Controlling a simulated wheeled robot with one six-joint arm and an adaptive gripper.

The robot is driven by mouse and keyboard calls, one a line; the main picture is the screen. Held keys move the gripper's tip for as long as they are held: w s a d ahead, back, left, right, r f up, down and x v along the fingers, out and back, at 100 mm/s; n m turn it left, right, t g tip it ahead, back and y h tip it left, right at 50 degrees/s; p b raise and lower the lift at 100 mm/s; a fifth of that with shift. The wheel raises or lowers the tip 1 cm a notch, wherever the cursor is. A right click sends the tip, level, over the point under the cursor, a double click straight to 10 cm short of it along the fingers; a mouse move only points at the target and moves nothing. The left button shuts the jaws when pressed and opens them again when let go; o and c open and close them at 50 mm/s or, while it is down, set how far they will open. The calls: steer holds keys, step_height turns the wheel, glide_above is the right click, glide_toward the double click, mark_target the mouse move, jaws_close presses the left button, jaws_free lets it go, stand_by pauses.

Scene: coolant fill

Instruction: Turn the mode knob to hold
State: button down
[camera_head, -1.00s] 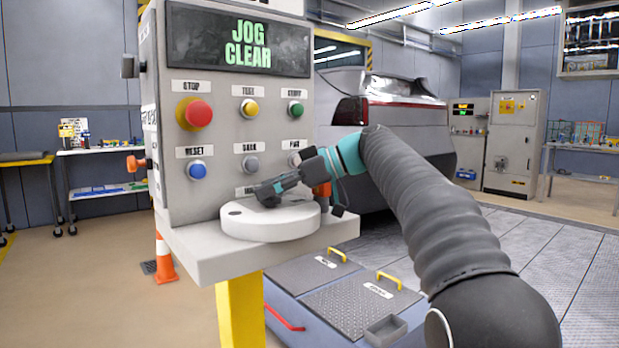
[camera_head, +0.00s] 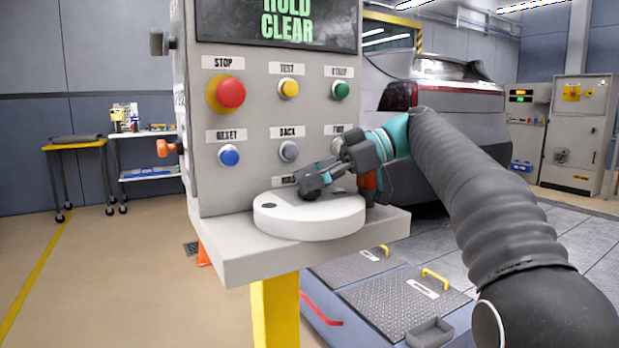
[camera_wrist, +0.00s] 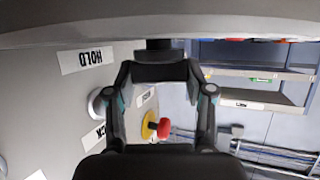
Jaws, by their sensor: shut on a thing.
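My gripper (camera_head: 314,186) is low in front of the grey control panel (camera_head: 262,120), just over a round white drum (camera_head: 310,222) on the shelf. In the wrist view my gripper (camera_wrist: 160,70) has its fingers closed around a dark piece (camera_wrist: 160,46), seemingly the mode knob, at the drum. The fingers hide most of the knob in the head view. A HOLD label (camera_wrist: 86,59) shows upside down on the panel in the wrist view. The panel's screen (camera_head: 285,22) reads HOLD CLEAR in green, its top line partly cut off.
Above the gripper are a red stop button (camera_head: 230,93), yellow (camera_head: 289,88), green (camera_head: 341,90), blue (camera_head: 229,155) and grey (camera_head: 289,151) buttons. The shelf (camera_head: 235,245) stands on a yellow post (camera_head: 275,310). A car (camera_head: 440,85) is behind my arm. Floor at left is open.

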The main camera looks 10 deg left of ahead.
steer(key=shift+c, duration=2)
jaws_free()
steer(key=shift+a, duration=0.1)
steer(key=v, duration=0.7)
steer(key=shift+d, duration=0.35)
steer(key=shift+c, duration=0.2)
